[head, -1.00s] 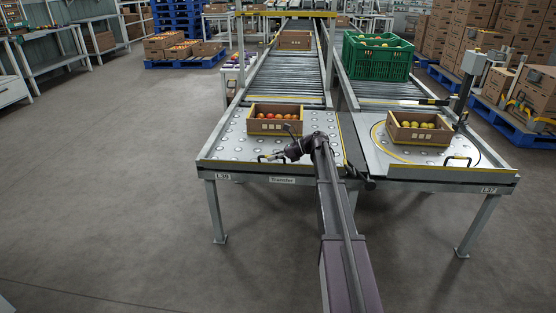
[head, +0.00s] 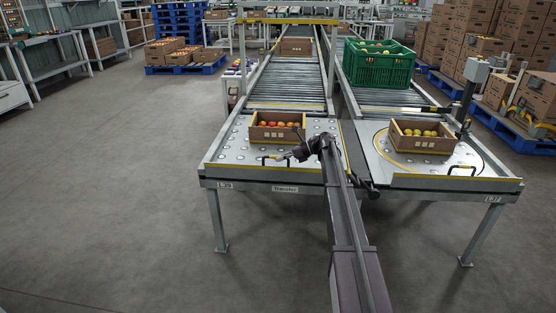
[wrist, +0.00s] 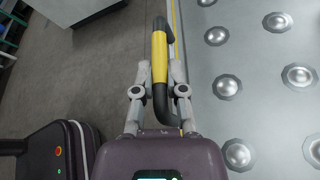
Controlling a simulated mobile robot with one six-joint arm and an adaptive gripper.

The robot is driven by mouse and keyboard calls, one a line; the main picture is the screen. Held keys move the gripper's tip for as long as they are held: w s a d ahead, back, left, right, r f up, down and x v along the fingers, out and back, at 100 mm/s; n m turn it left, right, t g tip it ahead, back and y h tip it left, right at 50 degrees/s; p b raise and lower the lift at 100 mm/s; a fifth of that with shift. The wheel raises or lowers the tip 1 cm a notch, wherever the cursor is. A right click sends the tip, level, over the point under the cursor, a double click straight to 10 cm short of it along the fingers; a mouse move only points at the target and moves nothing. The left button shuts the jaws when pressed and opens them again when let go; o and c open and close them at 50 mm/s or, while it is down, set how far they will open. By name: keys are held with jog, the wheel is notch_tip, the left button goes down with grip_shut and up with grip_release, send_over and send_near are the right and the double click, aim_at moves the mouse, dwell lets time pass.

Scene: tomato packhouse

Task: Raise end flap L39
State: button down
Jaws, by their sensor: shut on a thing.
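End flap L39 (head: 235,166) is the yellow-edged strip along the front of the left transfer table, above the L39 label (head: 225,185). Its handle (head: 274,161) stands at the front edge, beside my gripper (head: 292,156). In the wrist view the handle (wrist: 160,58) is a bar with a yellow grip and black bent ends. My gripper (wrist: 159,88) is shut on it, one finger on each side. The flap looks about level with the table front; its exact tilt is hard to tell.
A carton of red tomatoes (head: 277,141) sits on the studded plate behind the flap. A carton of yellow-green tomatoes (head: 423,148) stands on the right table, beside its own front handle (head: 461,170). A green crate (head: 378,68) stands behind. Floor at the left is clear.

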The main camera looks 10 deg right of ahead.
jog(key=shift+w+r, duration=0.15)
jog(key=shift+w, duration=0.25)
jog(key=c, duration=0.7)
grip_release()
jog(key=shift+a, duration=0.1)
jog(key=shift+s, duration=0.1)
